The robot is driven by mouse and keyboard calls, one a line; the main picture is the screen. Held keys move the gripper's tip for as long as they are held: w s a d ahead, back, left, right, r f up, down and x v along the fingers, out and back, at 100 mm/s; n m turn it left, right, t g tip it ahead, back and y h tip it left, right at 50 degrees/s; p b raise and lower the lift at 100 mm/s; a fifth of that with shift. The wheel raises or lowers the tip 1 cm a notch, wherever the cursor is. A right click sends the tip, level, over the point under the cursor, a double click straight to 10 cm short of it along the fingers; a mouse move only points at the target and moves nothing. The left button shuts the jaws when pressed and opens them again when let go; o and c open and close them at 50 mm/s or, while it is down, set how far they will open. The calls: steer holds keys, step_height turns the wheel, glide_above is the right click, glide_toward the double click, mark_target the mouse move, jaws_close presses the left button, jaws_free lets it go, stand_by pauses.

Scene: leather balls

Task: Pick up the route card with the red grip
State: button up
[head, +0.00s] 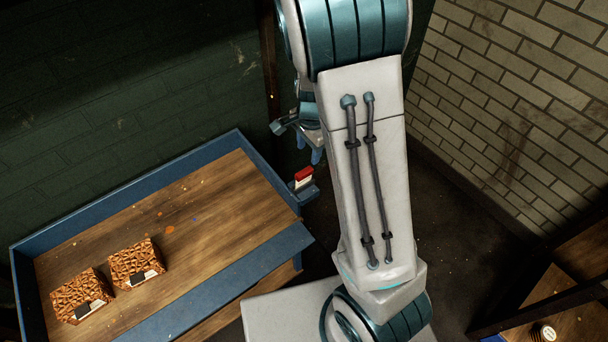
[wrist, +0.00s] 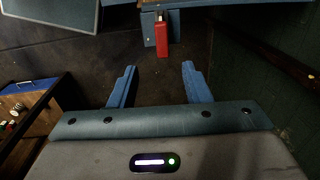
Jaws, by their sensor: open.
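The route card's red grip (head: 304,173) shows in the head view at the right end of the blue-rimmed table, with a white part below it, in a small blue holder (head: 306,190). In the wrist view the red grip (wrist: 162,40) is at the upper middle, beside the blue holder (wrist: 149,29). My gripper (wrist: 157,82) is open and empty, with its two blue fingers apart. The red grip lies ahead of the fingers, roughly between their lines, and is not touched. In the head view my gripper (head: 310,155) is partly hidden behind my arm, just above the red grip.
The wooden table (head: 210,210) has a raised blue rim. Two brown patterned blocks (head: 138,262) with black and white labels sit at its left end. A shelf with small items (wrist: 22,112) stands at left in the wrist view. Brick walls close in behind and right.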

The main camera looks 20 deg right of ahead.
mark_target(305, 171)
steer(key=f, duration=0.6)
steer(key=shift+w+a+f, duration=0.1)
steer(key=shift+w+f, duration=0.15)
steer(key=shift+w+a+f, duration=0.15)
steer(key=shift+w+f, duration=0.05)
steer(key=shift+f, duration=1.1)
steer(key=shift+w+a+f, duration=0.1)
steer(key=shift+w+f, duration=0.05)
steer(key=shift+f, duration=1.15)
jaws_close()
